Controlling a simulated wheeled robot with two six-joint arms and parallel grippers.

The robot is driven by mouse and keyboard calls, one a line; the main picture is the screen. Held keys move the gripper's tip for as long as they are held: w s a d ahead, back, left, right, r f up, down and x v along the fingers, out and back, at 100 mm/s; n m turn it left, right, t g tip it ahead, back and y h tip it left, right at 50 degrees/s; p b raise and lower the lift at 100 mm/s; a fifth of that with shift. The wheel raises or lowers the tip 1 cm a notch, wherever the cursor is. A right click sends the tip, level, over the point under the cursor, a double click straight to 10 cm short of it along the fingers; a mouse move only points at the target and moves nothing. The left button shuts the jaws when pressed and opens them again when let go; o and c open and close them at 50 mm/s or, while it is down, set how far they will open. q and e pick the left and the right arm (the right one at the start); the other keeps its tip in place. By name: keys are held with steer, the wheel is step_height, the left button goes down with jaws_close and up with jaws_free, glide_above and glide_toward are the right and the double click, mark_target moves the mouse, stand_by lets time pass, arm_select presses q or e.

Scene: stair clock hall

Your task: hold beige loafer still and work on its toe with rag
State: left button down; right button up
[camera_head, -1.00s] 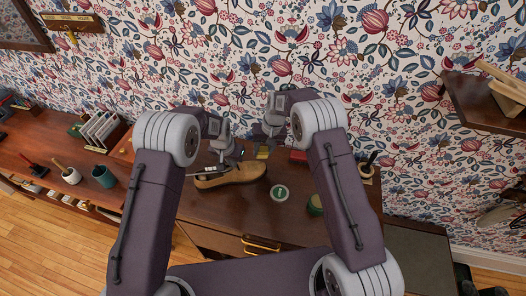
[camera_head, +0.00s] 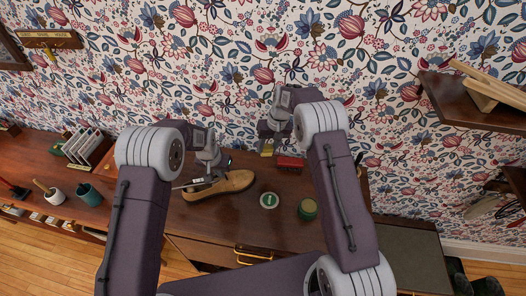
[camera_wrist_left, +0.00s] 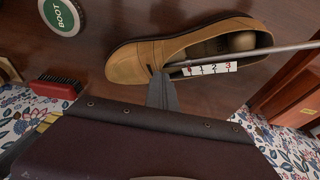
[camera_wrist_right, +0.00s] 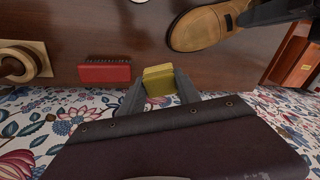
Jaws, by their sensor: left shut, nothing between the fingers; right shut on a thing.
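The beige loafer (camera_head: 238,181) lies on the dark wooden bench top, its toe to the right in the head view. My left gripper (camera_head: 211,177) is at the shoe's opening. In the left wrist view its closed fingers (camera_wrist_left: 162,78) overlap the near edge of the loafer (camera_wrist_left: 132,62), with nothing between them; I cannot tell if they touch it. My right gripper (camera_wrist_right: 158,88) is shut on a folded yellow rag (camera_wrist_right: 159,80). The rag is behind and to the right of the toe (camera_wrist_right: 194,30), apart from it. The rag also shows in the head view (camera_head: 267,150).
A red brush (camera_wrist_right: 105,70) lies beside the rag.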

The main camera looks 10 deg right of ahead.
glide_toward(241, 175)
steer(key=w, duration=0.2)
steer(key=shift+s+f, duration=0.1)
steer(key=shift+f, duration=1.05)
steer(key=shift+s+f, duration=0.15)
steer(key=shift+f, duration=1.05)
steer(key=shift+x, duration=0.75)
steer(key=shift+s, duration=0.1)
steer(key=shift+d+f, duration=0.1)
steer(key=shift+d, duration=0.6)
steer(key=shift+a, duration=0.55)
steer(key=shift+a, duration=0.1)
steer(key=shift+s+a, duration=0.25)
steer(key=shift+a, duration=0.55)
